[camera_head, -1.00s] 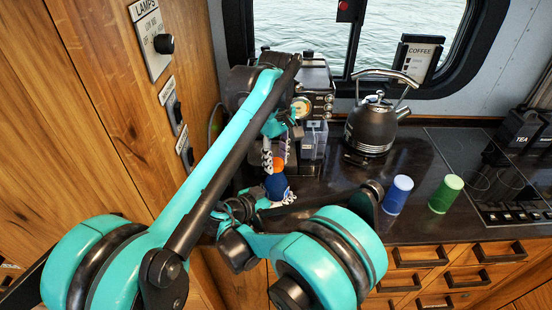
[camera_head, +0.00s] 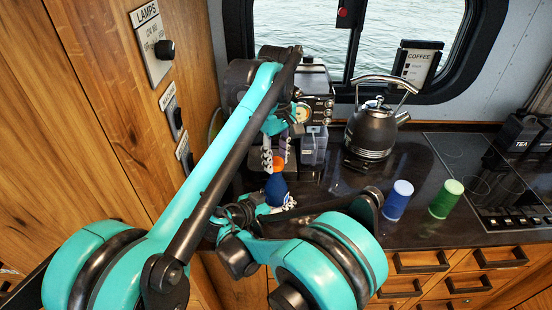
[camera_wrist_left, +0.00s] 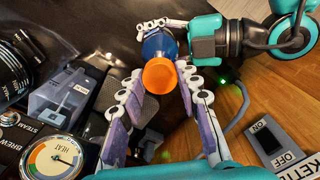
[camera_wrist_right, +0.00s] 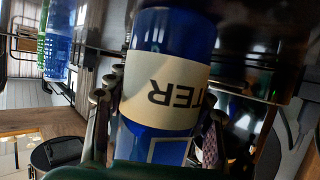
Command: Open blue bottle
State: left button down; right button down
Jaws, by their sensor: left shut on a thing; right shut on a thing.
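The blue bottle (camera_head: 277,187) stands upright below an orange cap (camera_head: 279,159). My left gripper (camera_head: 274,166) is above the bottle and shut on the cap. In the head view a small gap seems to show between cap and bottle. In the left wrist view the cap (camera_wrist_left: 159,76) sits between my left fingers, with the blue body (camera_wrist_left: 160,47) behind it. My right gripper (camera_head: 275,207) is shut on the bottle lower down. In the right wrist view the bottle (camera_wrist_right: 170,100) fills the middle, its pale label lettering upside down.
A blue cup (camera_head: 397,200) and a green cup (camera_head: 445,198) stand on the dark counter to the right. A kettle (camera_head: 372,130) and a coffee machine (camera_head: 318,100) stand behind. A wooden wall with switches (camera_head: 150,40) is close on the left.

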aim_at(276, 162)
pick_arm(q)
jog(key=shift+r, duration=0.1)
jog(key=shift+r, duration=1.95)
pick_arm(e)
jog(key=c, duration=0.5)
grip_release()
jog(key=shift+c, duration=0.2)
